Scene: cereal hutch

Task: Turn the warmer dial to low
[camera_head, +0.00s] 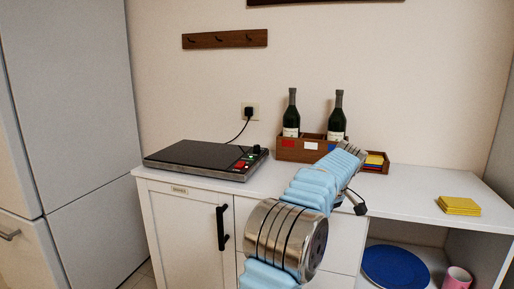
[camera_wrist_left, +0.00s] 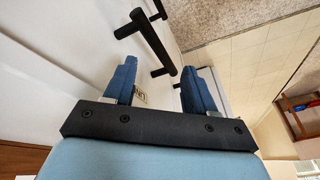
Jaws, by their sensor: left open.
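The warmer (camera_head: 200,155) is a flat unit with a black top on the left part of the white counter. Its control strip has a red part (camera_head: 240,165), a small green light and a dark round knob (camera_head: 257,149), which looks like the dial. The dial's setting is too small to read. My left gripper (camera_wrist_left: 160,75) is open and empty in the left wrist view, its two blue fingers apart, with black bar handles on a white front beyond them. The warmer does not show in that view. My right gripper is not in view.
A wooden caddy (camera_head: 300,150) with two dark bottles (camera_head: 291,115) stands behind my blue arm. Yellow squares (camera_head: 459,205) lie at the counter's right. A blue plate (camera_head: 395,267) and pink mug (camera_head: 457,279) sit on the open shelf below. A black cord runs from warmer to wall socket.

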